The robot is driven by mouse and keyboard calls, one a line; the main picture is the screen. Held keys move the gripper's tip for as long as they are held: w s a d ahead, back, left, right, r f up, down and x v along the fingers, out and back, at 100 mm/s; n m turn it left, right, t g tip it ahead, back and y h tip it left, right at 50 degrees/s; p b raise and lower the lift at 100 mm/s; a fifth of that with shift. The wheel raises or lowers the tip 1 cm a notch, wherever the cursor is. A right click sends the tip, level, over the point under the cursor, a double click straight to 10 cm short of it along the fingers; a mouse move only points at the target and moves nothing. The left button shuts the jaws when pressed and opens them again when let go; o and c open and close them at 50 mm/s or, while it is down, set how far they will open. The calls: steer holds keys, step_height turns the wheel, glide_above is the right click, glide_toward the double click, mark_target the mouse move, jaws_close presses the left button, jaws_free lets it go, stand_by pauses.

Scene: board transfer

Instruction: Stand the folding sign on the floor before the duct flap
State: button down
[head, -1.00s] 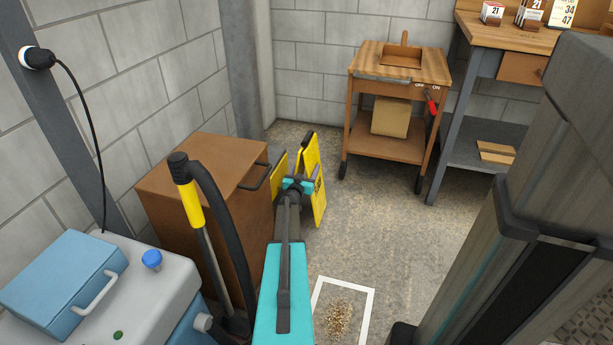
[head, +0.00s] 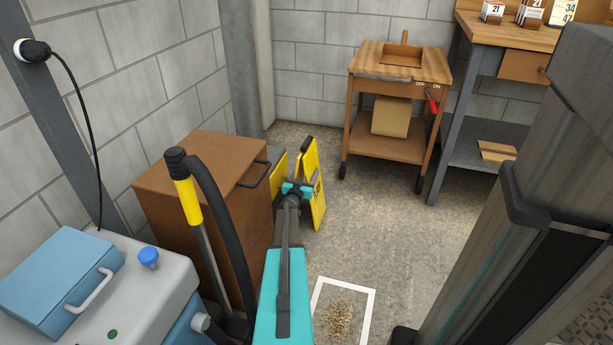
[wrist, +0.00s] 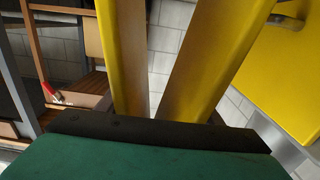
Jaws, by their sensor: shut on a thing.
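The folding sign (head: 316,200) is yellow with a dark top edge. It stands out beyond the end of my arm, in the middle of the head view, beside the brown cabinet. My gripper (head: 298,188), teal at its end, is shut on the sign, whose yellow panels show on both sides of it. The gripper's tips are hard to make out. In the wrist view, yellow panels (wrist: 280,75) fill much of the upper picture, above a dark bar and a green surface. Whether the sign's feet touch the floor cannot be told. I cannot pick out the duct flap for certain.
A brown cabinet (head: 185,190) with a dark handle stands close left of the sign. A white floor outline (head: 371,310) holds a pile of chips (head: 338,322). A wooden cart (head: 390,150) and a workbench (head: 470,125) stand behind. The floor between is clear.

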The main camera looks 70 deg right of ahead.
stand_by(0.4)
steer(key=c, duration=0.6)
jaws_free()
steer(key=shift+f, duration=0.1)
steer(key=shift+o, duration=0.2)
steer(key=a+p, duration=0.3)
steer(key=a, duration=0.9)
steer(key=shift+s, duration=0.3)
